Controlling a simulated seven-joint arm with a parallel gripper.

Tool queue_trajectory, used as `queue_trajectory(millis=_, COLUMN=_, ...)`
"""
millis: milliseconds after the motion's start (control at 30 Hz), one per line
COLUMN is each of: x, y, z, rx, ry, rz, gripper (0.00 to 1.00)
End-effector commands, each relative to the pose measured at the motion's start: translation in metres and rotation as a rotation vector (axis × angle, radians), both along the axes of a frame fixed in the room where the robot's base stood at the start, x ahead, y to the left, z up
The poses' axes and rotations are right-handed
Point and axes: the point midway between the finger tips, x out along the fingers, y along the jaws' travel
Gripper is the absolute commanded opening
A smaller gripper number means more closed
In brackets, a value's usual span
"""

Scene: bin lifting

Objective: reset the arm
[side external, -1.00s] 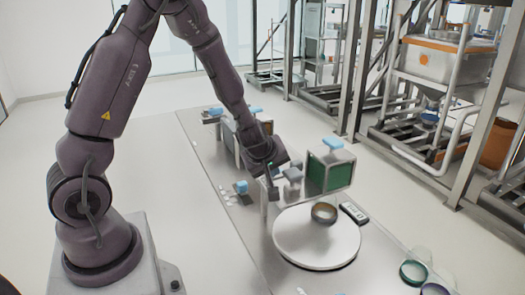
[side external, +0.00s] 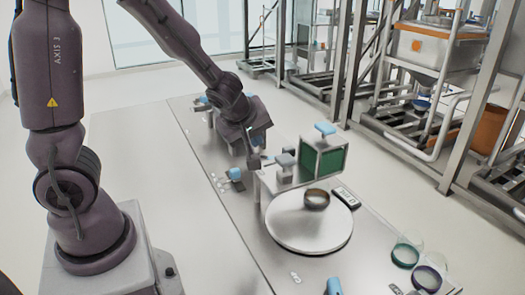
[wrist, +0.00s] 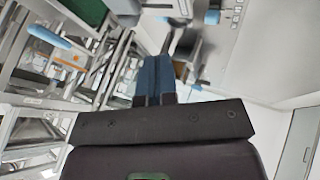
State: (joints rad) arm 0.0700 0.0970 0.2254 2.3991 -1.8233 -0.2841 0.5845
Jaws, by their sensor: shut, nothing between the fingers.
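My gripper (side external: 254,162) hangs above the metal table (side external: 160,150), at the near left of the grey block and the green-panelled box (side external: 322,158). In the wrist view its blue fingers (wrist: 160,75) are together, with nothing visible between them. The fingertips are small and dark in the side view, and I cannot tell their exact height above the table.
A white round platform (side external: 300,235) carries a brown ring (side external: 317,199). A dark handheld device (side external: 345,197) lies beside it. Green (side external: 405,255) and purple (side external: 428,278) rings lie at the table's right end. The table's left part is mostly clear.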

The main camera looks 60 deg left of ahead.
Motion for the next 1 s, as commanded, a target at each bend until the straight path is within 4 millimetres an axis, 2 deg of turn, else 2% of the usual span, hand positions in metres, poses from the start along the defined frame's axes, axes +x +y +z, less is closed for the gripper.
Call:
queue_trajectory(millis=133, x=0.013, y=-0.025, z=0.001, rx=-0.073, ry=-0.054, rz=-0.152, gripper=0.00)
queue_trajectory(millis=267, x=0.018, y=-0.071, z=0.022, rx=-0.145, ry=-0.104, rz=-0.452, gripper=0.00)
queue_trajectory(millis=367, x=0.004, y=-0.106, z=0.042, rx=-0.177, ry=-0.098, rz=-0.701, gripper=0.00)
queue_trajectory(millis=500, x=-0.037, y=-0.135, z=0.064, rx=-0.150, ry=-0.007, rz=-1.014, gripper=0.00)
queue_trajectory(millis=633, x=-0.084, y=-0.135, z=0.079, rx=-0.029, ry=0.150, rz=-1.231, gripper=0.00)
queue_trajectory(millis=700, x=-0.107, y=-0.126, z=0.087, rx=0.074, ry=0.242, rz=-1.302, gripper=0.00)
queue_trajectory(millis=800, x=-0.130, y=-0.109, z=0.100, rx=0.235, ry=0.333, rz=-1.346, gripper=0.00)
queue_trajectory(millis=900, x=-0.138, y=-0.101, z=0.113, rx=0.349, ry=0.339, rz=-1.352, gripper=0.00)
queue_trajectory(millis=1000, x=-0.140, y=-0.101, z=0.122, rx=0.386, ry=0.307, rz=-1.344, gripper=0.00)
